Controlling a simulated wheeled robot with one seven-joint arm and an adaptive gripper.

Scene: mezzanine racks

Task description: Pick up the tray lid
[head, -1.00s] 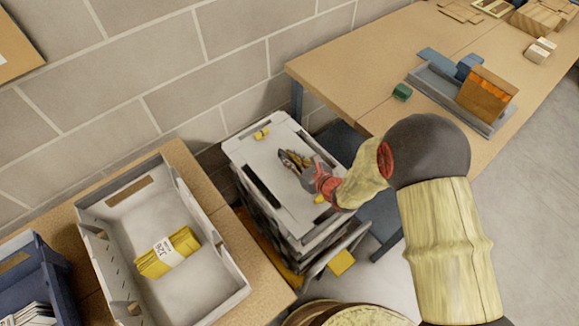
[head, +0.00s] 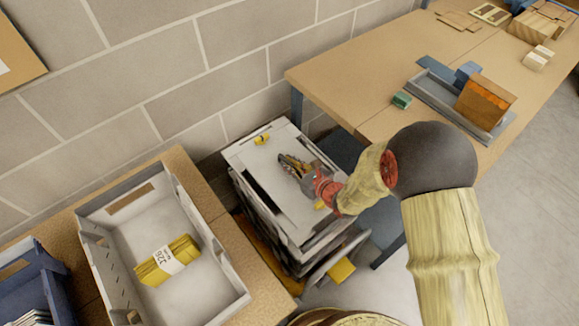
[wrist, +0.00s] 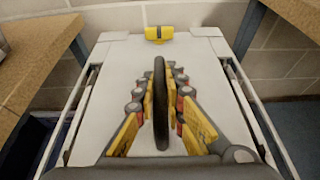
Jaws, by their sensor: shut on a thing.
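The tray lid (head: 262,165) is a pale flat panel on top of a stack of grey trays beside the wall. It also fills the middle of the wrist view (wrist: 112,75). A dark upright handle (wrist: 160,110) stands at its centre. My gripper (head: 287,163) is over the lid's middle. In the wrist view my gripper (wrist: 161,78) has its yellow-padded fingers closed on both sides of the handle. A yellow clip (wrist: 159,34) sits at the lid's far edge. I cannot tell whether the lid is clear of the stack.
A grey tote (head: 205,275) with a yellow bundle (head: 167,260) stands on the left bench. The right table (head: 372,72) holds a grey tray (head: 445,95) and a small green block (head: 402,100). The wall (head: 150,75) is close behind the stack.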

